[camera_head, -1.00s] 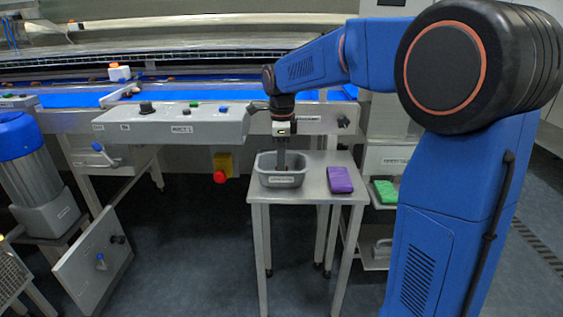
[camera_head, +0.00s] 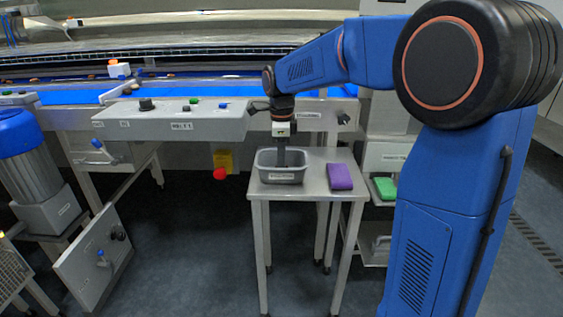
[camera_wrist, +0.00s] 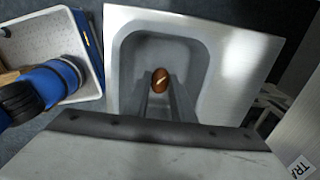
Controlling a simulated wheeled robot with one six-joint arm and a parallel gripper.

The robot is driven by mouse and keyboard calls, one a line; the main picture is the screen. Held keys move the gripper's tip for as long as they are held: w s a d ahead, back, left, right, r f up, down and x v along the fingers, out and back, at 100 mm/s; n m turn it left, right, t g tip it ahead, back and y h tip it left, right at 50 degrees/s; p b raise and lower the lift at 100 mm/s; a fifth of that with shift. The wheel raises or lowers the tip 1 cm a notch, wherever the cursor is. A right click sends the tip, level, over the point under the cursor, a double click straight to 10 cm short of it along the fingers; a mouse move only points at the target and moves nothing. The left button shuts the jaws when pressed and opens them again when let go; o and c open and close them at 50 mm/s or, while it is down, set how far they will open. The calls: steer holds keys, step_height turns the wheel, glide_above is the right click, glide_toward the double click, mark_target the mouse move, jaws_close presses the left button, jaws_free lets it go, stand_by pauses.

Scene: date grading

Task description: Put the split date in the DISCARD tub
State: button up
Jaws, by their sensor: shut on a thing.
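A grey tub (camera_head: 281,177) stands on a small steel table, with a label on its front too small to read. My gripper (camera_head: 281,163) points straight down with its fingers inside the tub's opening. In the wrist view my gripper (camera_wrist: 160,92) is shut on a brown date (camera_wrist: 160,76) with a pale streak on it. The date is over the inside of the tub (camera_wrist: 202,70). I cannot tell whether it touches the tub floor.
A purple cloth-like block (camera_head: 340,177) lies on the steel table (camera_head: 312,187) right of the tub. A green one (camera_head: 385,188) lies on a shelf further right. A control panel (camera_head: 175,122) and blue conveyor (camera_head: 70,97) are behind and left.

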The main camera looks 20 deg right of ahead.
steer(key=shift+f, duration=0.5)
stand_by(0.3)
steer(key=o, duration=0.8)
steer(key=shift+c, duration=0.2)
step_height(320, 180, up, 17)
steer(key=s+d+f+n+t, duration=0.1)
steer(key=s+d+f+n, duration=0.15)
steer(key=s+n, duration=0.45)
steer(key=s+d+f+n+t, duration=0.1)
steer(key=s+d+f+n, duration=0.2)
steer(key=s, duration=0.8)
steer(key=s+d+f+n+t, duration=0.1)
steer(key=s+f+n+t, duration=0.1)
steer(key=s+f+n, duration=0.9)
steer(key=s+f, duration=0.2)
steer(key=s, duration=0.2)
steer(key=shift+s+d+f+n+t, duration=0.25)
steer(key=shift+f+n+t, duration=0.05)
steer(key=shift+t, duration=0.1)
